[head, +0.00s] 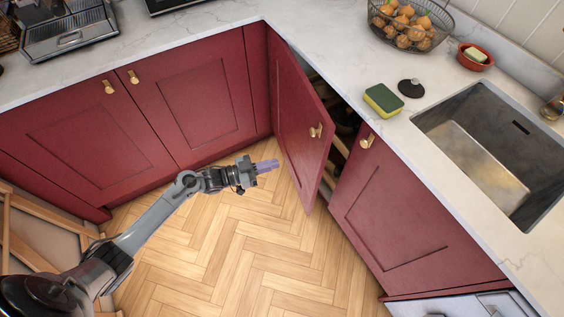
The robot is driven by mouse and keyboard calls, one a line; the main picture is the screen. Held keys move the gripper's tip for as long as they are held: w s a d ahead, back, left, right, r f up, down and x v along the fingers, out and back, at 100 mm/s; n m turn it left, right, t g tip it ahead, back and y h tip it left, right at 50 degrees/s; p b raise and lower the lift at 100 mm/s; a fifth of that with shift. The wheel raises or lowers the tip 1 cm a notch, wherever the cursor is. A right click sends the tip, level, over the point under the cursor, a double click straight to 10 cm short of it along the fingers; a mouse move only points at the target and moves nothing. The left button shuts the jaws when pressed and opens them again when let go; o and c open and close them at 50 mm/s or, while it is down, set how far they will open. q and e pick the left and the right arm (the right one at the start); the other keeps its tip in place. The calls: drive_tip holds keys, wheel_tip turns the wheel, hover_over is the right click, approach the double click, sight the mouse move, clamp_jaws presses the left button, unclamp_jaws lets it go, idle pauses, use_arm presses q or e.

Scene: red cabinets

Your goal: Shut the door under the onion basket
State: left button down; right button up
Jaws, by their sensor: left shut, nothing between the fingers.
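The red cabinet door (297,120) under the onion basket stands partly open, hinged at its left edge near the corner. A dark gap shows between its right edge and the neighbouring door. It has a brass knob (315,131). The wire basket of onions (410,24) stands on the counter above, at the top right. My left gripper (275,166) is shut and empty, in front of the open door at its left, over the floor. It looks close to the door's face; I cannot tell whether it touches. My right gripper is not in view.
Closed red doors (205,105) line the left, and another closed door (410,215) stands right of the gap. A sponge (383,100), a dark lid (411,88), a red soap dish (475,57) and a sink (485,150) are on the counter. The wooden floor (240,255) is clear.

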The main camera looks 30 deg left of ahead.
sight(317, 152)
use_arm(q)
drive_tip(key=b+x, duration=0.3)
drive_tip(key=x, duration=0.9)
drive_tip(key=shift+w+b, duration=0.1)
drive_tip(key=shift+b, duration=0.25)
drive_tip(key=shift+w+d, duration=0.3)
drive_tip(key=shift+w, duration=0.05)
